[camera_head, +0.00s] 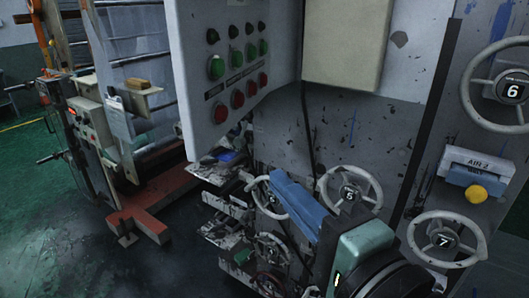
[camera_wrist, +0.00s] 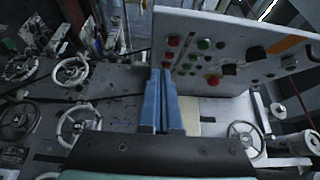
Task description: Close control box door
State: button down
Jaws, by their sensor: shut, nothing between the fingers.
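The control box door (camera_head: 232,75) is a light grey panel with rows of green and red buttons at the upper middle of the head view. It stands out at an angle from the grey machine front, so it looks open. In the wrist view the door (camera_wrist: 235,58) fills the upper right, its left edge beside the fingertips. My gripper (camera_head: 283,181) has blue fingers shut together and empty, below and right of the door in the head view. In the wrist view my gripper (camera_wrist: 161,76) points toward the door's left edge. I cannot tell whether they touch.
A cream box (camera_head: 345,42) sits on the machine front right of the door. White handwheels (camera_head: 349,188) numbered 5, 6 and 7 stick out around my arm. A yellow knob (camera_head: 476,193) is at the right.

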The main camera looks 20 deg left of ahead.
aim_at(212, 136)
jog(key=p+x, duration=0.1)
jog(key=x, duration=0.3)
jog(key=s+a+p+x, duration=0.1)
jog(key=x, duration=0.3)
jog(key=a+p+x, duration=0.1)
jog(key=p+x, duration=0.1)
jog(key=x, duration=0.2)
jog(key=shift+s+d+r, duration=0.1)
jog(key=shift+s, duration=0.3)
jog(key=shift+a, duration=0.6)
jog(key=shift+a, duration=0.1)
